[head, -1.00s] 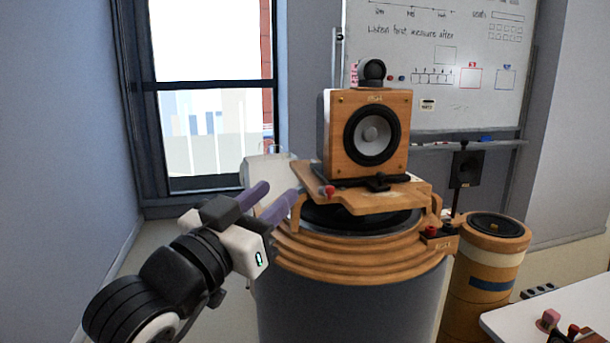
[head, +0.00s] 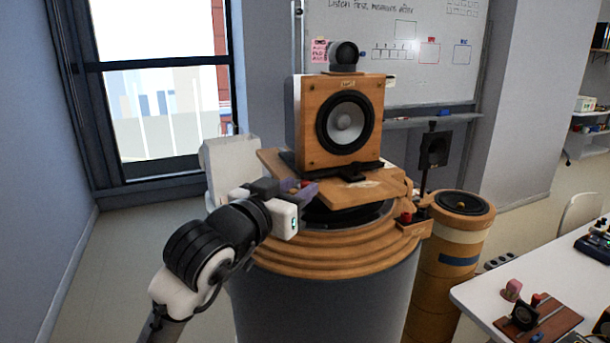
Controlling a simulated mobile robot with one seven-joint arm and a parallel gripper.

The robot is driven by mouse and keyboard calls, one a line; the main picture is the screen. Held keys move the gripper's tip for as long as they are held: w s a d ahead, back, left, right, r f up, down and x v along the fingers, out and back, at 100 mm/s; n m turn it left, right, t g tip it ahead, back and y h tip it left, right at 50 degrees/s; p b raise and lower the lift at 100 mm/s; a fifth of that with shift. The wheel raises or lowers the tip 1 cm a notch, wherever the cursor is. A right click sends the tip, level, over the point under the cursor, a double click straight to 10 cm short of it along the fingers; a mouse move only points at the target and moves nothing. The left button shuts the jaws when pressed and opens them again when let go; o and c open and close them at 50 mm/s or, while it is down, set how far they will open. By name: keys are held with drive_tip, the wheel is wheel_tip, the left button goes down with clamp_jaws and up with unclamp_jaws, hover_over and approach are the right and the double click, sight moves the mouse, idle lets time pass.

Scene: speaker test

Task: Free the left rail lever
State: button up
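The wooden speaker (head: 346,112) with a black-ringed cone stands upright on a black rail base on a wooden board (head: 375,192). This board sits on top of a large round drum with stepped wooden rings (head: 340,255). The left rail lever shows only as a small red tip (head: 306,183) at the board's front left edge. My gripper (head: 300,189) is at this tip, with its purple fingers close around or beside it. The fingers overlap in this view, so I cannot tell whether they touch the lever or how far apart they are.
A black camera-like device (head: 344,55) sits on the speaker. Another red knob (head: 405,217) is on a wooden block at the drum's right. A smaller drum (head: 458,225) and a white table (head: 490,288) with parts stand at right. Open floor lies left.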

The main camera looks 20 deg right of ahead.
sight(303, 185)
drive_tip(key=shift+p+x, duration=0.35)
drive_tip(key=shift+x, duration=1.4)
drive_tip(key=shift+w, duration=0.1)
clamp_jaws()
